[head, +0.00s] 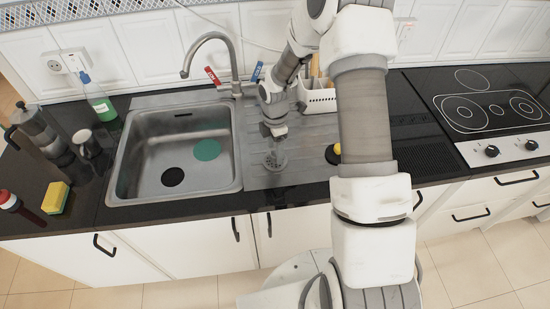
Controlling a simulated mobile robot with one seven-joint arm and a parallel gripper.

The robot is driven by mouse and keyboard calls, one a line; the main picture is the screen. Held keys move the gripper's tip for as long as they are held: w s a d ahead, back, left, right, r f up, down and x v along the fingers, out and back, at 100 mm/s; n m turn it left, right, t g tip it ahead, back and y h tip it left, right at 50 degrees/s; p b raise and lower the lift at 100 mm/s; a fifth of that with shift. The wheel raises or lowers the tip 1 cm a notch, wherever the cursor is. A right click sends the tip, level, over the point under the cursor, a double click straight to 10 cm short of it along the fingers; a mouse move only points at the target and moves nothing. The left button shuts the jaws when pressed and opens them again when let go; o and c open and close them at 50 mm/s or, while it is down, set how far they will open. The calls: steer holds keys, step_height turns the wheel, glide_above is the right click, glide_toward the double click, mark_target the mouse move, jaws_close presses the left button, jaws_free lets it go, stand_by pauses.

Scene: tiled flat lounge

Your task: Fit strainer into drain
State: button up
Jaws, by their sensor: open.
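A small grey strainer (276,161) sits on the ridged steel drainboard to the right of the sink basin. My gripper (275,146) points down right above the strainer. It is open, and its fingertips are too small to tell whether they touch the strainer. The sink basin (145,140) is steel and square. The dark round drain (172,177) is in its floor near the front, with nothing seen in it. A green disc (207,150) lies in the basin behind and right of the drain.
The tap (235,65) rises behind the basin, with red and blue tags. A white rack (318,98) stands behind my gripper. A yellow item (337,149) is partly hidden by my arm. A sponge (56,198), bottle (99,100) and mug (86,143) stand left. The hob (490,110) is right.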

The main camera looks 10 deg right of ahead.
steer(key=shift+f, duration=0.65)
jaws_close()
steer(key=shift+r, duration=0.1)
